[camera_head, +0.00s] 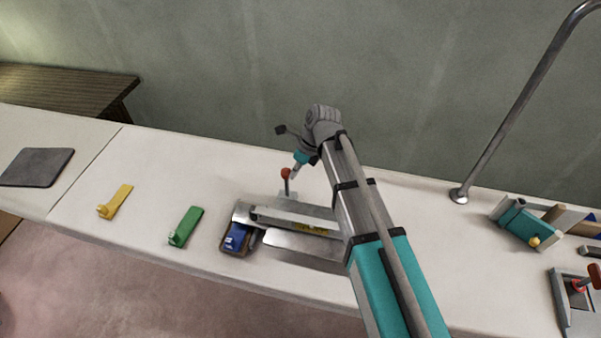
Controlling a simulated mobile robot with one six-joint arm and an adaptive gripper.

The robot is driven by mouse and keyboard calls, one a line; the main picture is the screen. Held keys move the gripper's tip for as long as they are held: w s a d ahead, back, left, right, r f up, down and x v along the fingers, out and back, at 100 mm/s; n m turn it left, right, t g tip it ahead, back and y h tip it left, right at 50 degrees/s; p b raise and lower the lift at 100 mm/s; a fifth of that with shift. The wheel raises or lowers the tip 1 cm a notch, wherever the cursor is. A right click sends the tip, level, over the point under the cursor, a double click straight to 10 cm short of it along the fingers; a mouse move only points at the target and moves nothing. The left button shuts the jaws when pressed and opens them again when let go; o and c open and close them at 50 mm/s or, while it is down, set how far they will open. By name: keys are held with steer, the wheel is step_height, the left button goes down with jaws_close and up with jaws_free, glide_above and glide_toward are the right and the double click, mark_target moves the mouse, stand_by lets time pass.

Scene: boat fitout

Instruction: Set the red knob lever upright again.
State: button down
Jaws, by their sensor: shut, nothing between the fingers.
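A red knob (286,174) tops a thin grey lever that stands close to upright behind a grey metal fixture (290,216) on the white counter. The lever's foot is partly hidden. My gripper (294,175) points down just right of the knob, its fingers shut with nothing between them. Its tip is very close to the knob; I cannot tell whether they touch. Another red-handled part (594,274) leans on a grey base at the far right, cut by the picture edge.
A blue item in a brown tray (236,238), a green piece (186,227) and a yellow piece (116,202) lie left of the fixture. A metal rail (510,110) rises at right near a teal clamp-like block (526,227). My arm covers the middle counter.

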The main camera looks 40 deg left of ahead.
steer(key=shift+s+a+r, duration=0.1)
steer(key=shift+a+r, duration=0.05)
steer(key=shift+a, duration=0.3)
steer(key=shift+s+a+r, duration=0.1)
steer(key=shift+a, duration=0.35)
steer(key=shift+w, duration=0.1)
steer(key=shift+w+a+r, duration=0.1)
steer(key=shift+a+r, duration=0.05)
steer(key=shift+a, duration=0.05)
steer(key=shift+a+r+p, duration=0.1)
steer(key=shift+p, duration=0.3)
steer(key=shift+w+a+r+p, duration=0.1)
steer(key=shift+a+r+p, duration=0.1)
steer(key=shift+r+p, duration=0.3)
steer(key=shift+a+r+p, duration=0.45)
steer(key=shift+a+p, duration=0.15)
steer(key=shift+a, duration=0.05)
steer(key=shift+r+p, duration=0.7)
steer(key=shift+r, duration=0.1)
steer(key=shift+a+r+p, duration=0.6)
steer(key=shift+r+p, duration=0.3)
steer(key=shift+a+r+p, duration=0.6)
steer(key=shift+r+p, duration=0.25)
steer(key=shift+p, duration=0.05)
